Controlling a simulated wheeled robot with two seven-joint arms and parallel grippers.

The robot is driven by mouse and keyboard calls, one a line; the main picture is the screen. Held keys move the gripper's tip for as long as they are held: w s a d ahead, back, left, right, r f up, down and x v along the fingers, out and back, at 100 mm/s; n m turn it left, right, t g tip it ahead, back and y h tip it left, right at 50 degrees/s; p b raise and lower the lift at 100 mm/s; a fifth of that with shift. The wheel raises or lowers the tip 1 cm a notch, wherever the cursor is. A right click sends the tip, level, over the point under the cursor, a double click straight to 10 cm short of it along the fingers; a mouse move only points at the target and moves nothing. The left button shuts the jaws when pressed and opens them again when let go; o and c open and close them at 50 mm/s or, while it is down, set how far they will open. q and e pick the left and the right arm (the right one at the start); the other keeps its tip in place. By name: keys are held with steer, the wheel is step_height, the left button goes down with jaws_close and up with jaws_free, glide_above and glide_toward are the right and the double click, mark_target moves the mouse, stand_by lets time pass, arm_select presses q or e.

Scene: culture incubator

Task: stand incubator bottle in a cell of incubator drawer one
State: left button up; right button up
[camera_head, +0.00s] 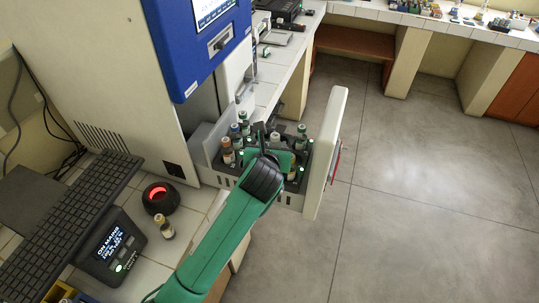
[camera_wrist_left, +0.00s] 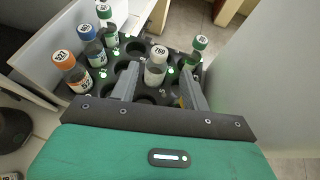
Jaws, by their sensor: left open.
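The incubator drawer (camera_head: 224,180) is pulled out below the blue-fronted incubator. Its dark rack (camera_wrist_left: 113,79) has round cells, several of them empty. A bottle with a white cap marked 760 (camera_wrist_left: 156,65) stands upright in a rack cell in the left wrist view. My left gripper (camera_wrist_left: 160,78) is open, with its fingers on either side of this bottle; I cannot tell whether they touch it. In the head view my left gripper (camera_head: 265,138) is over the drawer and hides part of the rack. My right gripper is not in view.
Other bottles stand in the drawer: orange-capped (camera_wrist_left: 70,70), blue-capped (camera_wrist_left: 91,45) and green-capped (camera_wrist_left: 194,53). The drawer's white front panel (camera_head: 326,155) stands upright at the right. A small bottle (camera_head: 164,227) stands on the counter near a red-lit ring device (camera_head: 160,198) and keyboard (camera_head: 78,215).

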arm_select(q)
steer(key=b+v, duration=0.1)
steer(key=v, duration=0.3)
steer(key=shift+s+a+r, duration=0.1)
steer(key=shift+s+r, duration=0.1)
steer(key=shift+s, duration=0.1)
